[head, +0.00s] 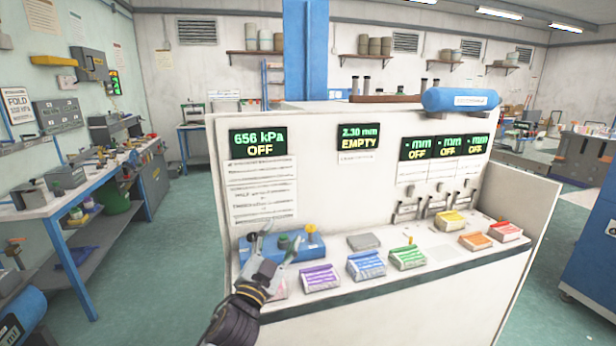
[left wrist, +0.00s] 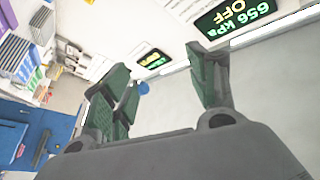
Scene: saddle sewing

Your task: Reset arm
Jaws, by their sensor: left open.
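My left gripper (head: 280,247) is in front of the left part of the white workstation (head: 340,220). It is open, with nothing between its fingers. In the left wrist view its two green-grey fingers (left wrist: 170,95) stand well apart, with the pale panel behind them. In the head view the gripper overlaps a blue device (head: 312,246) on the workstation shelf and hides part of it. I cannot tell whether they touch. My right gripper is not in view.
Purple (head: 320,277), blue (head: 366,265), green (head: 407,257), yellow (head: 450,221), orange (head: 475,241) and red (head: 505,231) blocks line the shelf. A grey pad (head: 363,242) lies behind them. A blue cylinder (head: 460,100) rests on top. A cluttered bench (head: 60,205) stands left; green floor between is clear.

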